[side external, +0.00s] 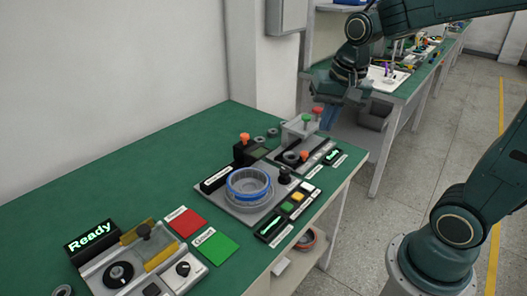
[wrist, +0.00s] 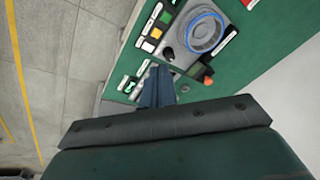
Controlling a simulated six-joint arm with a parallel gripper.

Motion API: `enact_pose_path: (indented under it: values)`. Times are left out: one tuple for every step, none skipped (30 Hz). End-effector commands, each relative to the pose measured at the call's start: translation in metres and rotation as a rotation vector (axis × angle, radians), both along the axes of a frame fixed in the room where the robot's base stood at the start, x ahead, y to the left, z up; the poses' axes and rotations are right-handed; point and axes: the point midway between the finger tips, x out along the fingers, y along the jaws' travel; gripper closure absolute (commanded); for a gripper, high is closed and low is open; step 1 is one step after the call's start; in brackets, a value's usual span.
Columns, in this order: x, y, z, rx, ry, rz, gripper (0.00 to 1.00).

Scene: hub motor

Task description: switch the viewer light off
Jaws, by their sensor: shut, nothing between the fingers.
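My gripper (side external: 329,118) is at the far right end of the green bench, high beside the rear fixture with red and green knobs (side external: 311,116). In the wrist view its dark blue fingers (wrist: 156,76) are together and empty, with the bench below them. The middle station holds a round grey hub with a blue ring (side external: 249,184), also in the wrist view (wrist: 204,32). Beside it are coloured buttons (side external: 294,201) and a dark box with an orange knob (side external: 245,139). I cannot tell which part is the viewer light or its switch, or whether it is lit.
A front fixture with a black dial (side external: 118,274) stands below a lit "Ready" display (side external: 91,236). Red (side external: 186,221) and green (side external: 214,246) pads lie beside it. The bench's back left is clear. A second bench (side external: 405,88) stands behind.

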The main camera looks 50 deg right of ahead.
Motion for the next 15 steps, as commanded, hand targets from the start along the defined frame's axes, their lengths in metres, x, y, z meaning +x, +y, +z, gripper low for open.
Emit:
enact_pose_path:
  values:
    - [0.007,-0.004,-0.005,0.009,0.015,-0.039,1.0]
    - [0.01,-0.007,-0.008,0.016,0.022,-0.063,1.0]
    - [0.015,-0.01,-0.011,0.023,0.03,-0.095,1.0]
    - [0.018,-0.012,-0.014,0.028,0.037,-0.118,1.0]
    - [0.022,-0.015,-0.017,0.033,0.043,-0.142,1.0]
    - [0.026,-0.018,-0.02,0.04,0.051,-0.174,1.0]
    - [0.029,-0.02,-0.023,0.046,0.059,-0.196,1.0]
    - [0.032,-0.023,-0.026,0.051,0.065,-0.221,1.0]
    - [0.037,-0.026,-0.03,0.057,0.073,-0.253,1.0]
    - [0.04,-0.029,-0.034,0.061,0.081,-0.276,1.0]
    - [0.043,-0.032,-0.037,0.066,0.087,-0.301,1.0]
    - [0.047,-0.035,-0.042,0.073,0.096,-0.332,1.0]
    - [0.05,-0.038,-0.045,0.077,0.102,-0.356,1.0]
    - [0.053,-0.04,-0.049,0.081,0.109,-0.381,1.0]
    - [0.056,-0.044,-0.054,0.087,0.118,-0.413,1.0]
